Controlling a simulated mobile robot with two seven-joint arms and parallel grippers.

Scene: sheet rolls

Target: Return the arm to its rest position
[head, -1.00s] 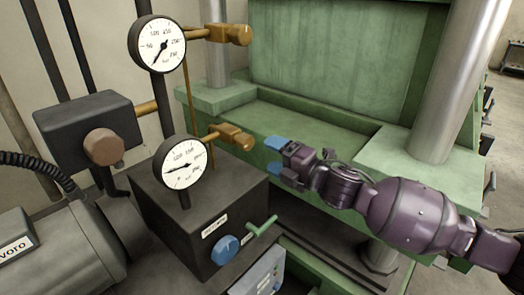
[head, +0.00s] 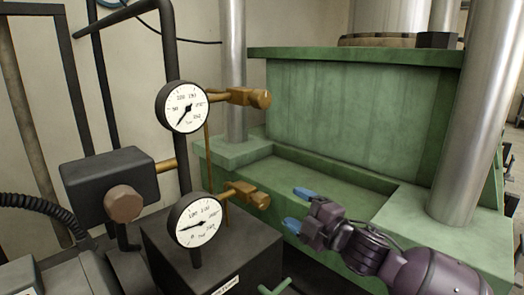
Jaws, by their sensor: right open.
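My right gripper (head: 299,209) is in the head view, right of centre. Its two blue-tipped fingers are apart, with nothing between them. It points left, in front of the green press bed (head: 310,171) and to the right of the lower brass valve (head: 245,194), apart from the valve. My purple right arm comes in from the lower right corner. My left gripper is not in view.
The upper gauge (head: 184,107) and lower gauge (head: 196,221) stand on the left with brass fittings. A dark box (head: 108,184) with a brown knob is further left. A steel column (head: 475,110) rises at the right. A green handle (head: 275,287) shows at the bottom.

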